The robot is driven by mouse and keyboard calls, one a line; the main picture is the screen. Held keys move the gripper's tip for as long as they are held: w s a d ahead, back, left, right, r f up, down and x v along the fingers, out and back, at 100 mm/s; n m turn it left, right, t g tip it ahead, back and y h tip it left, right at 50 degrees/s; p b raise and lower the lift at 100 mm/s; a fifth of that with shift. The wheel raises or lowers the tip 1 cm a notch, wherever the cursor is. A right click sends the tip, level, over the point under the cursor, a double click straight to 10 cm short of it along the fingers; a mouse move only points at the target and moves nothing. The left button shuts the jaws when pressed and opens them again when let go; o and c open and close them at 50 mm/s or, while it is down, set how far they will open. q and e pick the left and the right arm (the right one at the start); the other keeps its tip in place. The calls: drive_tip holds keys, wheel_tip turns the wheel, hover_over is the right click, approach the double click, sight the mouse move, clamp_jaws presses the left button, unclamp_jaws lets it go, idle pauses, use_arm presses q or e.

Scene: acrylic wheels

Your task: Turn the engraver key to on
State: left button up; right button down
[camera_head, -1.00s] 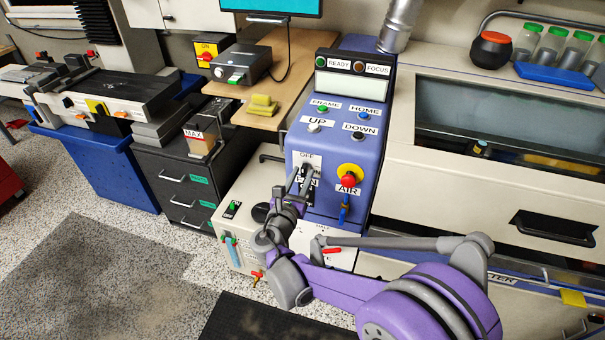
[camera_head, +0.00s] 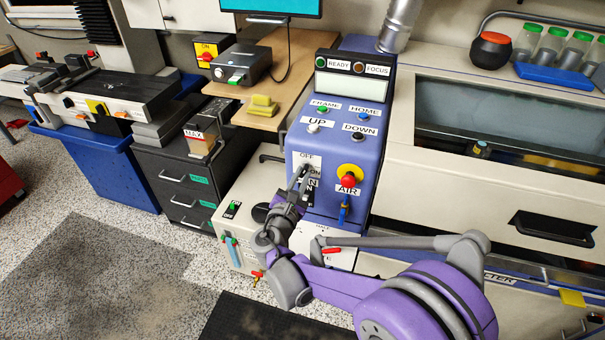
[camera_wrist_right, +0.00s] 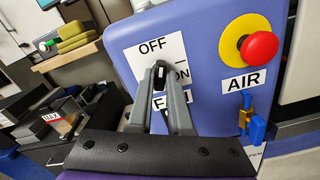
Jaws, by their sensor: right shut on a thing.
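The engraver's blue control panel (camera_head: 330,215) stands in the middle of the head view. The key's white plate, marked OFF at the top and ON at the right, shows in the wrist view (camera_wrist_right: 150,47). My right gripper (camera_wrist_right: 160,68) is at this plate, its fingertips shut on the small dark key (camera_wrist_right: 158,76). The fingers hide most of the key, so its exact angle cannot be told. In the head view my right gripper (camera_head: 304,170) reaches the panel from below. My left gripper is not in view.
A red AIR knob on a yellow ring (camera_head: 349,177) sits close right of the key, with a blue valve handle (camera_head: 344,211) below it. A FAN label (camera_wrist_right: 170,98) is partly hidden behind the fingers. A wooden bench (camera_head: 262,118) stands to the left.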

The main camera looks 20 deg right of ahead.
drive_tip(key=m, duration=0.4)
drive_tip(key=shift+m, duration=0.3)
drive_tip(key=shift+m+p, duration=0.35)
drive_tip(key=shift+m, duration=1.95)
drive_tip(key=m, duration=0.4)
drive_tip(key=shift+p, duration=0.3)
drive_tip(key=c, duration=0.7)
unclamp_jaws()
